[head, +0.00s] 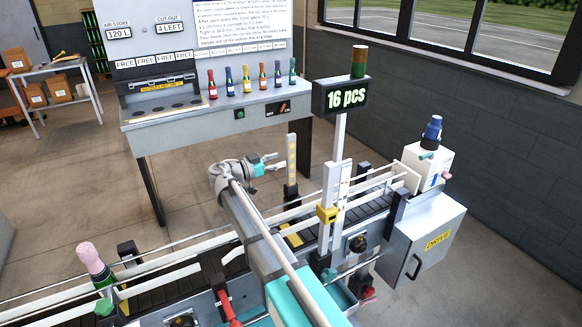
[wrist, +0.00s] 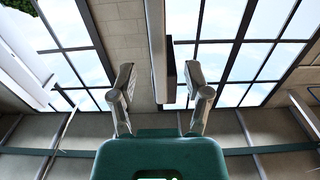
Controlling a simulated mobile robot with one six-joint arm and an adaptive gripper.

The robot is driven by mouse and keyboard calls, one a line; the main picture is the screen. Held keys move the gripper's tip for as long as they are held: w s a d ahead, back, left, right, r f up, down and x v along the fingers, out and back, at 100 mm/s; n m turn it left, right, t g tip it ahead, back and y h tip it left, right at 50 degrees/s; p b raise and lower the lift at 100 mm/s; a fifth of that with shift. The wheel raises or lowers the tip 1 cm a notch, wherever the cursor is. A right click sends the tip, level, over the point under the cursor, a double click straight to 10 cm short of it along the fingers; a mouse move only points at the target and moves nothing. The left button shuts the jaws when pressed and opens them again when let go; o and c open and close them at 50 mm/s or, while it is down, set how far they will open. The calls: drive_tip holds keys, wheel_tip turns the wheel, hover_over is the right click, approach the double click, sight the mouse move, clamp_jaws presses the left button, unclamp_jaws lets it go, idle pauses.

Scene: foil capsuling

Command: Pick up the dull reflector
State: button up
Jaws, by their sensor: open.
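My gripper (head: 274,163) is open and empty, held in the air above the conveyor's far side. In the wrist view its two fingers (wrist: 160,82) are spread apart with nothing between them in grasp. I cannot pick out a dull reflector for certain. An upright post with a pale cream strip (head: 291,160) stands just right of my gripper in the head view, apart from it. A yellow block (head: 327,214) is fixed on the white post by the conveyor. Neither can be confirmed as the reflector.
The conveyor (head: 140,285) has white guide rails and carries a pink-topped bottle (head: 90,262). A counter sign (head: 346,96) reading 16 pcs stands on a white post. A bench (head: 200,118) with several small bottles stands behind. A drive cabinet (head: 428,250) is at right.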

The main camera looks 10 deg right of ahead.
sight(287, 158)
idle(0.3)
drive_tip(key=shift+x, duration=2.6)
drive_tip(key=shift+c, duration=0.3)
clamp_jaws()
